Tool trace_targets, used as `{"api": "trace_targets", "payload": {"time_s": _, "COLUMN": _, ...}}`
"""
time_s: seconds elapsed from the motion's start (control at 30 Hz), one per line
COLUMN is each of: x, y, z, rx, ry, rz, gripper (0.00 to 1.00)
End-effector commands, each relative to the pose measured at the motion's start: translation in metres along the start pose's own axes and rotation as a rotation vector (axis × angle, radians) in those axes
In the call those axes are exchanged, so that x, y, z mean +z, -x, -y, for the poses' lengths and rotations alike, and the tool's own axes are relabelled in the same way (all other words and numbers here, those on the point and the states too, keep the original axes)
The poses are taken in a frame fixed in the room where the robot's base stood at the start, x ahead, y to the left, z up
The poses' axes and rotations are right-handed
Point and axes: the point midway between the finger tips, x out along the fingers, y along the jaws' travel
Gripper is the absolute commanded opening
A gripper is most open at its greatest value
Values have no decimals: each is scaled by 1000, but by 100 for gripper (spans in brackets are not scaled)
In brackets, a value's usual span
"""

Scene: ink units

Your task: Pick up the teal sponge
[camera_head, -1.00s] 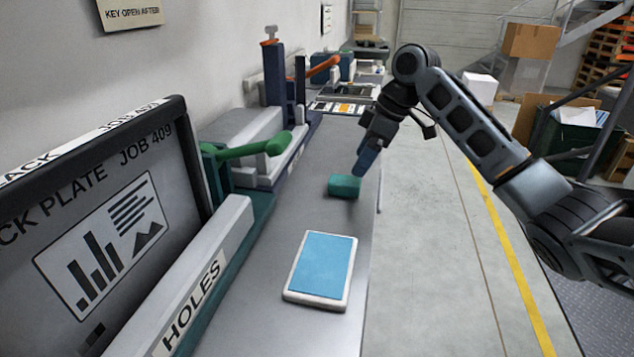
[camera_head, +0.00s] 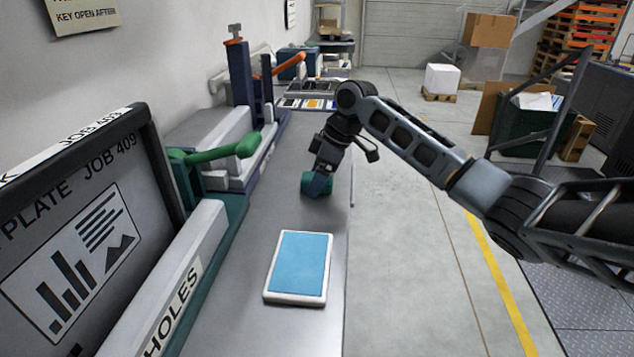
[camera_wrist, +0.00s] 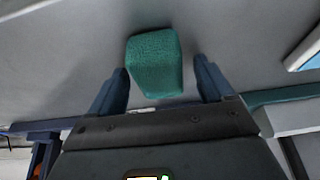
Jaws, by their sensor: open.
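The teal sponge (camera_head: 308,183) lies on the grey bench, partly hidden by my gripper in the head view. In the wrist view the sponge (camera_wrist: 155,62) is a textured teal block just ahead of and partly between my two blue fingers. My gripper (camera_head: 318,186) is lowered over the sponge. In the wrist view my gripper (camera_wrist: 163,80) is open, with one finger on each side of the sponge and a visible gap to the right finger. The left finger is close to the sponge's edge; I cannot tell if it touches.
A white-framed blue pad (camera_head: 299,267) lies nearer on the bench (camera_head: 225,300). A press with a green handle (camera_head: 235,150) and a dark plate panel (camera_head: 80,230) line the left side. A blue post (camera_head: 241,80) stands farther back.

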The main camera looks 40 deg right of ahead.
Motion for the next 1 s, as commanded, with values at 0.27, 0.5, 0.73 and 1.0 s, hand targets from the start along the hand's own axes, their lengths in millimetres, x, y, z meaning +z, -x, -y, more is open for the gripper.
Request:
{"api": "trace_targets", "payload": {"time_s": 0.27, "x": 0, "y": 0, "z": 0, "rx": 0, "ry": 0, "rz": 0, "gripper": 59}}
{"api": "trace_targets", "payload": {"time_s": 0.5, "x": 0, "y": 1, "z": 0, "rx": 0, "ry": 0, "rz": 0, "gripper": 36}}
{"api": "trace_targets", "payload": {"time_s": 0.73, "x": 0, "y": 1, "z": 0, "rx": 1, "ry": 0, "rz": -1, "gripper": 26}}
{"api": "trace_targets", "payload": {"time_s": 1.0, "x": -3, "y": 7, "z": -1, "rx": 2, "ry": 0, "rz": -2, "gripper": 26}}
